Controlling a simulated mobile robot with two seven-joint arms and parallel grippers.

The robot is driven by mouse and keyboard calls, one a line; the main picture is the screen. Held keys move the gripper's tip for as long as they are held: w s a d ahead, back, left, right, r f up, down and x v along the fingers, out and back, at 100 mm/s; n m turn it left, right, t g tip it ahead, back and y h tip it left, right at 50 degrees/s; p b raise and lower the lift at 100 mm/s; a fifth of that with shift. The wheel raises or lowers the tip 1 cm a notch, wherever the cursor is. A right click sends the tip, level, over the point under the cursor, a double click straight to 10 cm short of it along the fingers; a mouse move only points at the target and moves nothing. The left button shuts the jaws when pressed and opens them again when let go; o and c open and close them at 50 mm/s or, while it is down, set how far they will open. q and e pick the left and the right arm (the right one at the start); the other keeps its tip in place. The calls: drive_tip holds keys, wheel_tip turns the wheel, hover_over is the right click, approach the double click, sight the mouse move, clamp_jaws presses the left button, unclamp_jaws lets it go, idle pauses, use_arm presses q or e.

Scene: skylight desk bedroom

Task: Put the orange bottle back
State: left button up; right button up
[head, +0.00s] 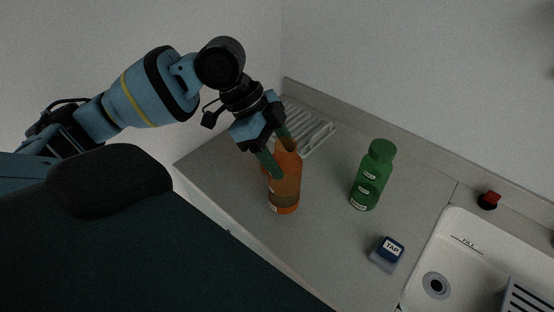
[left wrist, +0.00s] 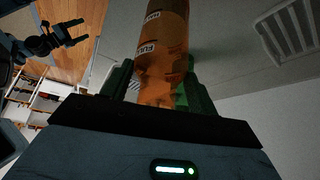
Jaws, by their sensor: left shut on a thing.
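The orange bottle (head: 285,188) stands near the left part of the grey counter in the head view. My left gripper (head: 278,158) is shut on its upper part, with one finger on each side. The bottle also shows between the fingers in the left wrist view (left wrist: 163,40), where a label is partly visible. The gripper hides part of its top. I cannot tell whether its base touches the counter. My right gripper is not in the head view; a dark gripper at the upper left of the left wrist view (left wrist: 68,38) appears to be it, with its fingers apart.
A green bottle (head: 371,177) stands to the right of the orange one. A white slatted rack (head: 318,138) lies behind. A small blue-topped block marked TAP (head: 389,249) sits near the sink (head: 449,222). A red knob (head: 490,199) is at the back right. Counter (head: 325,235) between is clear.

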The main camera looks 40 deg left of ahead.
sight(284, 193)
use_arm(q)
drive_tip(key=shift+w+a, duration=0.15)
drive_tip(key=shift+a, duration=0.05)
drive_tip(key=f, duration=0.2)
drive_tip(key=shift+w+a+f, duration=0.15)
drive_tip(key=shift+a+f, duration=0.25)
drive_tip(key=shift+f, duration=0.45)
drive_tip(key=o, duration=1.7)
